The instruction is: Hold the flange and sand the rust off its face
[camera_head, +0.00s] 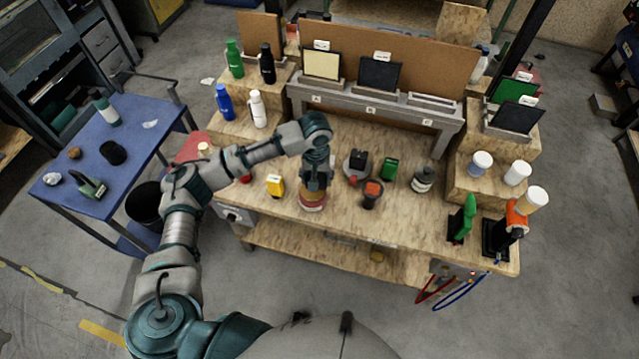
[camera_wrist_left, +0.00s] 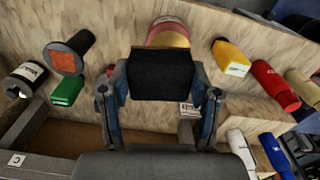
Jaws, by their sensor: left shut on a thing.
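My left gripper (camera_head: 316,180) points down at the middle of the workbench. In the left wrist view, its fingers (camera_wrist_left: 160,95) are shut on a dark rectangular block (camera_wrist_left: 163,75). My right gripper is in neither view.
A yellow container (camera_head: 275,185) stands left. Bottles stand on wooden steps at both ends. The bench front (camera_head: 400,227) is mostly clear.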

